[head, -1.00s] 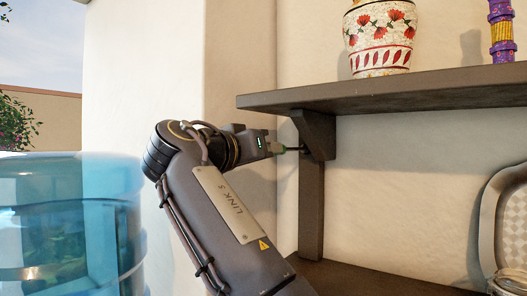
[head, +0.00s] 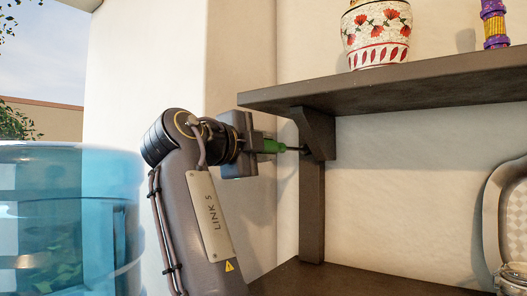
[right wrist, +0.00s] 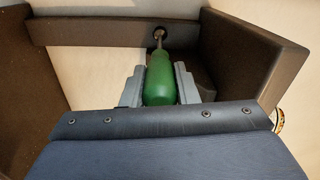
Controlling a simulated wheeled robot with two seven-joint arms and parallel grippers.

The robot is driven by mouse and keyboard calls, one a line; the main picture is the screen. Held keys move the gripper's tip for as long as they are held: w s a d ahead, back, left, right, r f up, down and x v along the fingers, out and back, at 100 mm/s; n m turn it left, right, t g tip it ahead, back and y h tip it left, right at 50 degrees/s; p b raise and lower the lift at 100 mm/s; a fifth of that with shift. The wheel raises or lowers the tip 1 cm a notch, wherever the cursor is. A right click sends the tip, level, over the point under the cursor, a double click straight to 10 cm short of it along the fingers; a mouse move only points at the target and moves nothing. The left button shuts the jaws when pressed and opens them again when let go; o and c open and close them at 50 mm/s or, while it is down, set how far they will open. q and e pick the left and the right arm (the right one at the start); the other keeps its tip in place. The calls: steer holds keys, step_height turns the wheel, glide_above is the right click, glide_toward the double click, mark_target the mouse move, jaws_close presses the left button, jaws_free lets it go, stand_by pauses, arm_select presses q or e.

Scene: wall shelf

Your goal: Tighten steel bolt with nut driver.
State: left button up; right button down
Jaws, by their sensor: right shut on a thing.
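My right gripper (head: 262,146) is shut on the green handle of the nut driver (head: 270,146), at the left side of the shelf bracket (head: 318,135). In the right wrist view the nut driver (right wrist: 160,82) lies between both fingers of my gripper (right wrist: 160,84). Its shaft runs to a dark round spot on the wooden bracket, where the steel bolt (right wrist: 160,34) appears to be. The driver's tip seems to be at the bolt, but the bolt is mostly hidden, so I cannot tell how it is seated. My left gripper is not in view.
The upper shelf (head: 420,91) juts out just above the driver. A flowered pot (head: 376,35) and a purple and yellow object (head: 494,24) stand on it. A lower shelf (head: 340,281) is below. A large blue water bottle (head: 65,220) stands at the left.

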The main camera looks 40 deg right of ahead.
steer(key=m, duration=0.5)
steer(key=shift+s+a, duration=0.1)
steer(key=shift+a, duration=0.05)
steer(key=shift+v, duration=0.85)
steer(key=v, duration=1.2)
stand_by(0.4)
